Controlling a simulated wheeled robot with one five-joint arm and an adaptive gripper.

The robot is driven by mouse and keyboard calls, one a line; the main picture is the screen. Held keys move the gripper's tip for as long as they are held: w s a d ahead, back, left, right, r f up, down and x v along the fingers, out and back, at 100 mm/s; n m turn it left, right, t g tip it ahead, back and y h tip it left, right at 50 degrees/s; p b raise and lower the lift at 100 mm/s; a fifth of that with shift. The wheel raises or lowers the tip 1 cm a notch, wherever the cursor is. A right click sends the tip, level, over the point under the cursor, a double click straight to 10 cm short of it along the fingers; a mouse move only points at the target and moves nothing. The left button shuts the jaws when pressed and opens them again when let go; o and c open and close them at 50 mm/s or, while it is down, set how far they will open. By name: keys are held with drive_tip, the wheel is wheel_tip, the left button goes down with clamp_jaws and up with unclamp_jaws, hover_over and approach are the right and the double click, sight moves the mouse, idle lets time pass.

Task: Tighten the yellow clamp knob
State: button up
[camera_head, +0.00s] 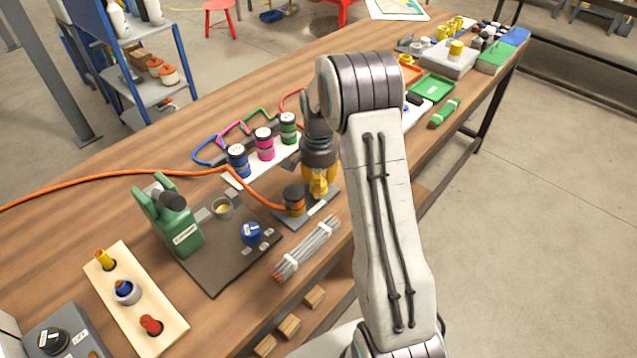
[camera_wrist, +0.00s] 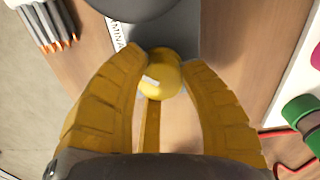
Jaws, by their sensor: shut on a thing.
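The yellow clamp knob (camera_wrist: 160,80) is round with a small white mark, and in the wrist view it sits between my two yellow fingers. My gripper (camera_wrist: 162,62) is shut on it, with a fingertip at either side. In the head view my gripper (camera_head: 319,188) points down over a grey plate (camera_head: 290,222) on the bench, and its fingers hide most of the knob there. The grey plate also shows at the top of the wrist view (camera_wrist: 120,35), with partly hidden lettering. How far the knob is turned cannot be told.
An orange-and-black cylinder (camera_head: 293,201) stands on the plate, close left of my gripper. Blue, pink and green canisters (camera_head: 264,145) stand behind it. A bundle of grey rods (camera_head: 308,248) lies in front.

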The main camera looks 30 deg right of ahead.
drive_tip(key=shift+s+f+m, duration=0.1)
drive_tip(key=shift+f+m, duration=0.05)
drive_tip(key=shift+m, duration=0.75)
drive_tip(key=o, duration=1.2)
wheel_tip(320, 180, up, 12)
drive_tip(key=shift+r, duration=0.1)
idle(0.4)
